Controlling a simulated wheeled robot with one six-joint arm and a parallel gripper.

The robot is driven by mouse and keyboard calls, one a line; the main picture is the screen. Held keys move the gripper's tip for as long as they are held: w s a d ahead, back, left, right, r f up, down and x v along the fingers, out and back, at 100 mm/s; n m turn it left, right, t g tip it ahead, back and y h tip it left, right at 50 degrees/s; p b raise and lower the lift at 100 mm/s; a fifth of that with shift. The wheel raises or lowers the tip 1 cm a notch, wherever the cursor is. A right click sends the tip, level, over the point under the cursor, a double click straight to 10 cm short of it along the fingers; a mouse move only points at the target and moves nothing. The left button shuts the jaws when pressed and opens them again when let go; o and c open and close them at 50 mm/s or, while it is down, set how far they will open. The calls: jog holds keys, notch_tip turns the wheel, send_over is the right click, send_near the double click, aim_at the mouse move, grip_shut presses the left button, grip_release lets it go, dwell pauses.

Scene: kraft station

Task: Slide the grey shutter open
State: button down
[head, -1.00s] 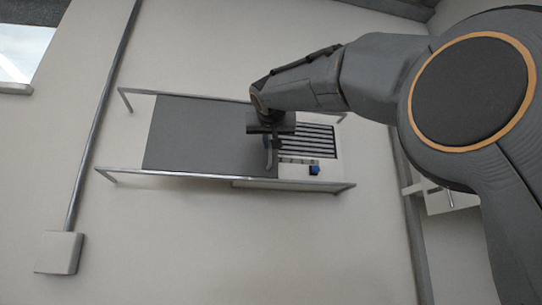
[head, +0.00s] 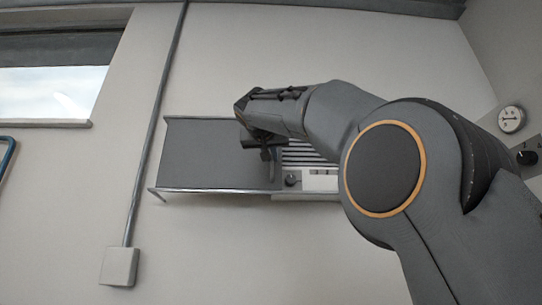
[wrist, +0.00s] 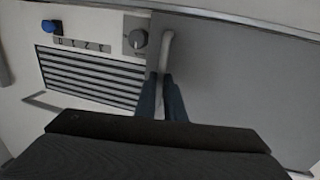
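The grey shutter (head: 205,155) is a flat panel on rails on the wall, with its left edge close to the rails' left ends in the head view. It fills the right of the wrist view (wrist: 235,85). Its upright bar handle (wrist: 166,48) is at the shutter's edge beside the uncovered panel. My gripper (wrist: 162,88) has its two fingers on either side of the handle's lower part, and the handle runs down between them. In the head view my gripper (head: 267,152) is at the shutter's right edge. My wrist hides the handle's end.
The uncovered panel shows a slatted vent (wrist: 90,75), a grey dial (wrist: 137,39) close to the handle, a row of small labels (wrist: 82,45) and a blue knob (wrist: 50,27). A conduit (head: 157,130) runs down the wall left of the shutter to a box (head: 119,266).

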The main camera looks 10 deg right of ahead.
jog(key=c, duration=1.8)
grip_release()
jog(key=shift+c, duration=0.2)
jog(key=b+v, duration=0.3)
jog(key=v, duration=0.4)
jog(key=shift+s, duration=0.4)
jog(key=shift+a, duration=0.15)
